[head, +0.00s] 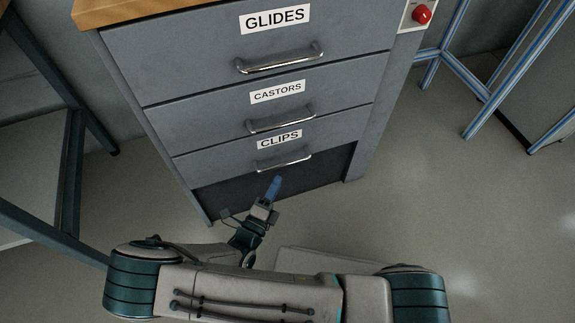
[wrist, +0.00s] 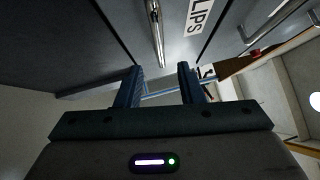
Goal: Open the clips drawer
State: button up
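The clips drawer (head: 230,160) is the lowest labelled drawer of a grey cabinet and looks shut, flush with the fronts above it. Its metal bar handle (head: 284,162) sits below the CLIPS label (head: 279,140). My gripper (head: 275,184) is just below and in front of that handle in the head view. In the wrist view my gripper (wrist: 160,72) shows two blue fingers apart with nothing between them. The handle (wrist: 155,30) lies ahead of the fingertips there, near the middle of the gap. I cannot tell whether a finger touches it.
The castors drawer (head: 210,124) and glides drawer (head: 170,55) are above, both shut with bar handles. A dark recess (head: 315,172) is below the clips drawer. A red button (head: 421,14) is at upper right. Blue frames stand on both sides. The floor (head: 440,200) at right is clear.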

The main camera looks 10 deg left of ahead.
aim_at(287, 163)
jog(key=b+x, duration=0.2)
jog(key=x, duration=0.6)
jog(key=shift+w, duration=0.15)
grip_shut()
